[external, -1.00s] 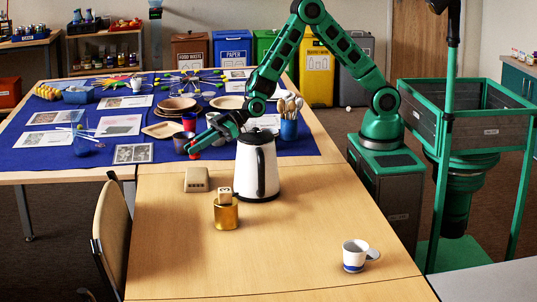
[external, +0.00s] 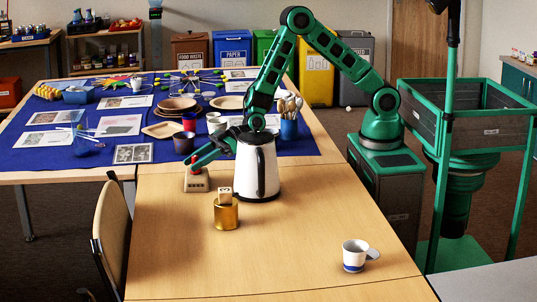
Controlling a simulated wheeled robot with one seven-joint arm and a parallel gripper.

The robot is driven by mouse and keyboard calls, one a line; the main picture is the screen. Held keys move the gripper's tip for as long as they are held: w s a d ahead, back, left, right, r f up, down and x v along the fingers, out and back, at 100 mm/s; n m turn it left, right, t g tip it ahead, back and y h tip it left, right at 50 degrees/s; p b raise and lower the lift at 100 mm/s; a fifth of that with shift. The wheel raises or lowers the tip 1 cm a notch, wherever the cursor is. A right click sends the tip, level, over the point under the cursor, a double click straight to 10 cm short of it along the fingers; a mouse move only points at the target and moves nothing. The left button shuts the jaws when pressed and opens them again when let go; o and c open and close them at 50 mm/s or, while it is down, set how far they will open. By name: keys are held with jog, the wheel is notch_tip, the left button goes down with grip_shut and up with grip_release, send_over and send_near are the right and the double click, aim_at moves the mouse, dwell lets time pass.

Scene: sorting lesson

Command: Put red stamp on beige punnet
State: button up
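The beige punnet (external: 195,183) is a small box on the wooden table, left of the white kettle. My gripper (external: 194,165) is low over the punnet's top and covers part of its far side. A small red thing, seemingly the red stamp (external: 195,159), shows between my fingertips. It is tiny and mostly covered, and it has stayed with the fingers, so my gripper appears shut on it. I cannot tell whether the stamp touches the punnet.
The white kettle (external: 257,170) stands close beside my gripper, under my forearm. A gold pot (external: 226,216) with a wooden block (external: 225,195) in it is in front. A mug (external: 355,256) is at front right. Dark and red cups stand behind. The front table is mostly clear.

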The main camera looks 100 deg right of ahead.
jog(key=shift+r, duration=0.15)
jog(key=v, duration=1.2)
jog(key=s+d+r+m+g+h, duration=0.2)
jog(key=s+d+r+g+h, duration=0.15)
jog(key=s+d, duration=0.65)
jog(key=s+d+r+m+g+h, duration=0.2)
jog(key=s+d+g, duration=0.2)
jog(key=s+d, duration=0.65)
jog(key=s+d+r+m+g, duration=0.2)
jog(key=s+m, duration=0.1)
jog(key=s, duration=0.9)
jog(key=s+d+r+m+g, duration=0.2)
jog(key=s+r+m+g, duration=0.1)
jog(key=s, duration=1)
jog(key=shift+s+d+m, duration=0.25)
jog(key=shift+s+m, duration=0.1)
jog(key=shift+m, duration=0.15)
jog(key=shift+r+y, duration=0.1)
jog(key=shift+y, duration=0.15)
